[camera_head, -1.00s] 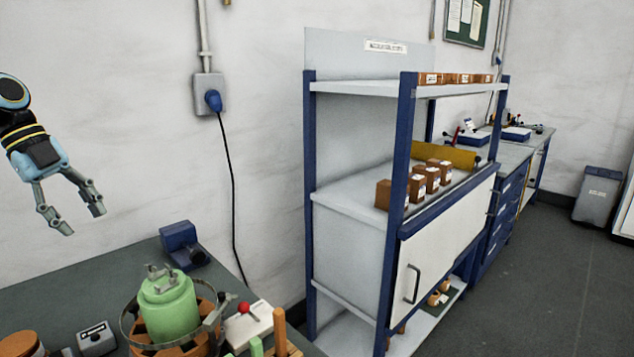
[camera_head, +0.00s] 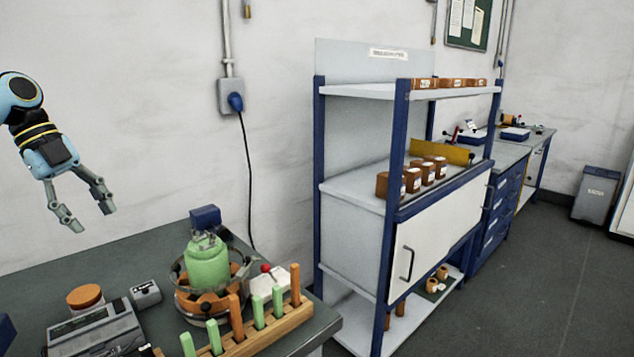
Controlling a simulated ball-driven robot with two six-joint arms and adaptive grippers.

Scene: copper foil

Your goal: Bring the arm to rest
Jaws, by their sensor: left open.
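My left gripper (camera_head: 91,215) comes in from the left and hangs in the air above the back of the grey-green bench (camera_head: 130,252). Its two fingers are spread apart and nothing is between them. It is clear of the things on the bench, with the pale wall behind it. My right gripper is not in this view.
On the bench stand a green canister (camera_head: 208,262) in a ringed holder, a wooden rack (camera_head: 262,330) with green and orange pegs, a grey device (camera_head: 97,333) and a blue block (camera_head: 205,216). A blue-framed shelf (camera_head: 350,190) stands to the right. Grey floor (camera_head: 480,290) lies open beyond.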

